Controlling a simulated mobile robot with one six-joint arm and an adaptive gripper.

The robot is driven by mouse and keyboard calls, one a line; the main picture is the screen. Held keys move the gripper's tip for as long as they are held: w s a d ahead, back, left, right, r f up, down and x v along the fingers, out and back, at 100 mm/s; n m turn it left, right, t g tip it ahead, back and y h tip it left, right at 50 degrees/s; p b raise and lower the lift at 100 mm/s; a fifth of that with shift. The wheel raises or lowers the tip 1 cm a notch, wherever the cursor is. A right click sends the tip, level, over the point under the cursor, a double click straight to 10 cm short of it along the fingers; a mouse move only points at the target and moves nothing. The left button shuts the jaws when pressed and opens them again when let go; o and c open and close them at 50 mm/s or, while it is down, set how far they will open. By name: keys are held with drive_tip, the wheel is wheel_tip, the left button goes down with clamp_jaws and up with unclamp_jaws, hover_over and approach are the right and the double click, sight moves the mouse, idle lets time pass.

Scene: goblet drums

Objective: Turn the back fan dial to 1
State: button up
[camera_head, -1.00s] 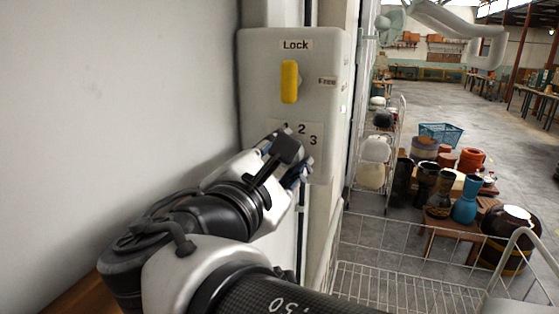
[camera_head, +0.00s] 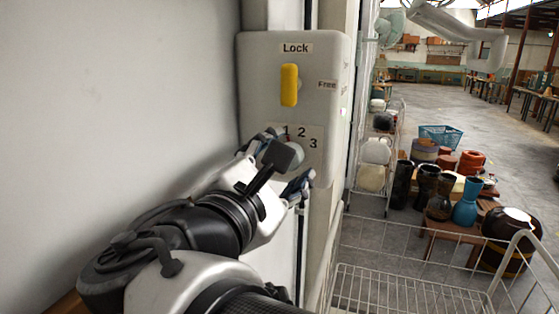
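A pale control panel (camera_head: 260,80) is mounted on the wall. Its lower label (camera_head: 313,132) shows the numbers 1, 2 and 3 in an arc.
A yellow lever (camera_head: 289,85) stands upright under the "Lock" label, above my gripper; "Free" is to its right. A white wire rack (camera_head: 395,165), a wire basket (camera_head: 400,285), drums (camera_head: 465,200) and a blue crate (camera_head: 440,134) are to the right. A fan (camera_head: 390,27) is behind.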

drive_tip(key=v, duration=0.6)
drive_tip(key=shift+s, duration=0.1)
drive_tip(key=s+d+f+m+g, duration=0.2)
drive_tip(key=d+f+m+g, duration=0.25)
drive_tip(key=d+f, duration=0.35)
drive_tip(key=s+d+f+m+g, duration=0.2)
drive_tip(key=d+f+m+g, duration=0.25)
drive_tip(key=d+f, duration=0.4)
drive_tip(key=s+f+m+g+y+b, duration=0.1)
drive_tip(key=s+f+m+g+y, duration=0.2)
drive_tip(key=s+f+m+y, duration=0.3)
drive_tip(key=shift+s+a+f+m, duration=0.3)
drive_tip(key=shift+s+f+m, duration=1.2)
drive_tip(key=shift+f+m, duration=1.4)
drive_tip(key=shift+r+m, duration=0.5)
